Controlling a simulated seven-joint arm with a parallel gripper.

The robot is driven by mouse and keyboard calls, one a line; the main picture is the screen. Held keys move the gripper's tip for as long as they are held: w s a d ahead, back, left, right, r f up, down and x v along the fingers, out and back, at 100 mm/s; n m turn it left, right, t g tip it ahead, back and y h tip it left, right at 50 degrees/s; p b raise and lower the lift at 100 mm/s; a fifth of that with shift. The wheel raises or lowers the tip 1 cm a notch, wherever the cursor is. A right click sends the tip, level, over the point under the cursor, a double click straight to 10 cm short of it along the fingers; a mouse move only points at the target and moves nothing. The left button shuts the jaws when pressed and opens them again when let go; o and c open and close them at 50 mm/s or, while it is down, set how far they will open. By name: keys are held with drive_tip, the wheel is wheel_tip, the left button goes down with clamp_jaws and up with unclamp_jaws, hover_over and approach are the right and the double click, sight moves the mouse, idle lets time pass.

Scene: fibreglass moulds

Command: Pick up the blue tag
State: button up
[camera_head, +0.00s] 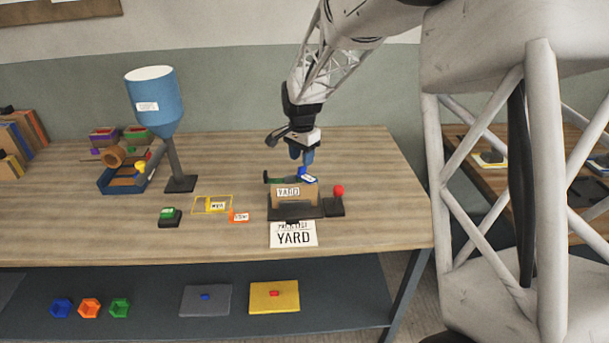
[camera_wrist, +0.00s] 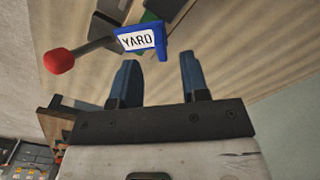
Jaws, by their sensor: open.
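The blue tag (camera_head: 309,178) carries a white label and sits at the top right of a small cardboard-brown box (camera_head: 294,200) marked YARD. In the wrist view the blue tag (camera_wrist: 160,42), with its label reading YARD, shows just beyond the fingertips. My gripper (camera_head: 302,157) is above the tag and points down at it. In the wrist view my gripper (camera_wrist: 158,62) has its two blue fingers apart, with nothing between them. The tag lies ahead of the gap and toward the left finger.
A red ball on a black lever (camera_head: 338,190) stands right of the box. A white YARD card (camera_head: 293,234) lies in front. An orange tag (camera_head: 239,216), a green-topped block (camera_head: 170,216) and a blue hopper (camera_head: 155,100) are to the left. The table's right end is clear.

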sight(301, 173)
drive_tip(key=shift+a+f, duration=0.1)
drive_tip(key=shift+f, duration=1.65)
clamp_jaws()
